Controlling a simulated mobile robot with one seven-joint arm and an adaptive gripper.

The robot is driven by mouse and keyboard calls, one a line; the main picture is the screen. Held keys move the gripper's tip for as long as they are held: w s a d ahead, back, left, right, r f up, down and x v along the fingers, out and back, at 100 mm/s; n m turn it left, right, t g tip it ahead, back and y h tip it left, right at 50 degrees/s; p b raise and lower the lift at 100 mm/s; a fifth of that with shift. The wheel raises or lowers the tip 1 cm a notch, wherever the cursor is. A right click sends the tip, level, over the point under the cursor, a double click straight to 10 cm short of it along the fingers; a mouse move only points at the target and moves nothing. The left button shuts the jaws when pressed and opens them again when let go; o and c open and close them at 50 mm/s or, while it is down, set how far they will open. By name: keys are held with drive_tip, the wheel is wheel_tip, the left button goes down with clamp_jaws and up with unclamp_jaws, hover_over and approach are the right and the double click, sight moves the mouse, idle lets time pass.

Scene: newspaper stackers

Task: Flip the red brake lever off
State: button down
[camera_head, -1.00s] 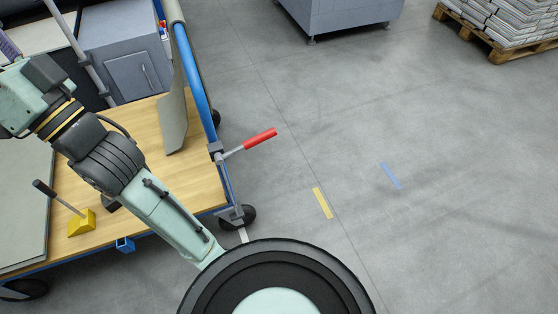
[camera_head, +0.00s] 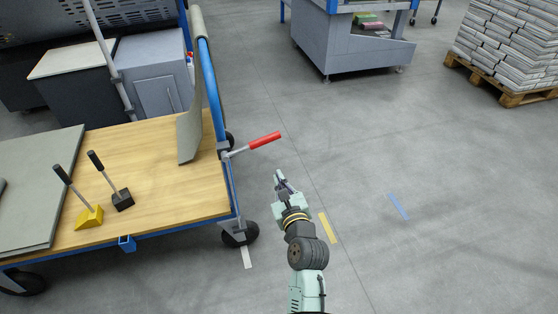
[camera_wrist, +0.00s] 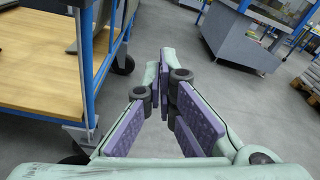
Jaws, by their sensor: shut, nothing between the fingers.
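The red brake lever (camera_head: 265,141) sticks out to the right from the blue upright at the cart's right end, tilted slightly upward, with a red grip on a grey rod. My gripper (camera_head: 279,176) is just below and right of the lever in the head view, apart from it in the picture, with the fingers pointing toward it. The fingers are together and hold nothing; they also show in the wrist view (camera_wrist: 165,75). The red grip does not show in the wrist view.
The cart has a wooden deck (camera_head: 160,180), a blue frame (camera_head: 211,90) and a black caster (camera_head: 240,233). A yellow block (camera_head: 89,217) and a black block (camera_head: 123,201) with handles stand on it. A grey machine (camera_head: 350,45) and a stacked pallet (camera_head: 510,95) are behind. The floor right of the cart is clear.

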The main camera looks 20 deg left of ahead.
sight(253, 145)
drive_tip(key=shift+f, duration=0.1)
drive_tip(key=w+a+r+p, duration=0.2)
drive_tip(key=w+a, duration=0.3)
drive_tip(key=w, duration=0.2)
drive_tip(key=shift+w+a+r+p, duration=0.15)
drive_tip(key=shift+a+r+p, duration=0.1)
drive_tip(key=shift+a+p, duration=0.05)
idle(0.3)
drive_tip(key=shift+w+r, duration=0.1)
drive_tip(key=shift+r, duration=0.1)
idle(0.3)
drive_tip(key=shift+r+n, duration=0.25)
drive_tip(key=shift+n, duration=0.05)
